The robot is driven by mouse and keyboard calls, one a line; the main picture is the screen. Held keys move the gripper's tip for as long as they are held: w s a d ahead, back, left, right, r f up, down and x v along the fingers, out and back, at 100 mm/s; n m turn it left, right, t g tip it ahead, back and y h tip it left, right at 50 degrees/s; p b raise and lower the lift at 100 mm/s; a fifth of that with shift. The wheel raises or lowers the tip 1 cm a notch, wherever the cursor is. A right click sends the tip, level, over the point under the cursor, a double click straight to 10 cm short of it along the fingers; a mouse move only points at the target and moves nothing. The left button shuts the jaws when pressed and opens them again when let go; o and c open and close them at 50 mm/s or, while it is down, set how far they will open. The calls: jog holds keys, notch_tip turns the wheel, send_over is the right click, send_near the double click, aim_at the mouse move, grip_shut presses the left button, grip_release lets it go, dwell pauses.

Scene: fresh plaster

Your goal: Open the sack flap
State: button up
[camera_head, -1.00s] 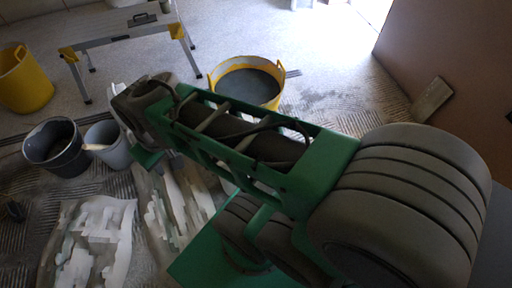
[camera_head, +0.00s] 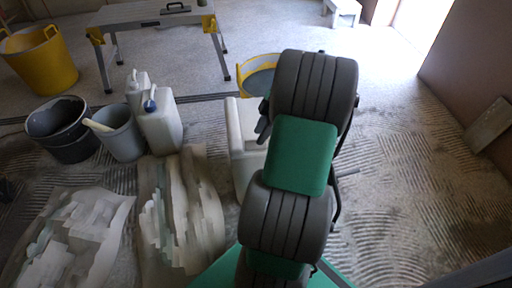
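A pale, upright, block-like thing (camera_head: 241,150) stands on the floor just left of my arm, which hides its right part. It may be the sack; no flap can be made out on it. Two flat, creased, paper-like pieces with white smears lie on the floor at left, one near the left edge (camera_head: 75,240) and one nearer the middle (camera_head: 181,215). My green and dark arm rises through the middle. Small dark parts (camera_head: 263,121) stick out at its left, above the pale block. I cannot tell whether they are my gripper's fingers or whether it is open.
White canisters (camera_head: 160,125), a grey bucket (camera_head: 124,139) and a black bucket (camera_head: 62,130) stand at left. A yellow tub (camera_head: 45,62) and a workbench (camera_head: 150,14) are farther back. Another yellow tub (camera_head: 260,80) is behind my arm. The ridged floor at right is mostly clear.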

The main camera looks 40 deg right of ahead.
aim_at(256, 149)
jog(key=b+x, duration=0.1)
jog(key=x, duration=0.3)
jog(key=shift+f, duration=0.2)
jog(key=shift+c, duration=0.5)
grip_shut()
dwell(0.7)
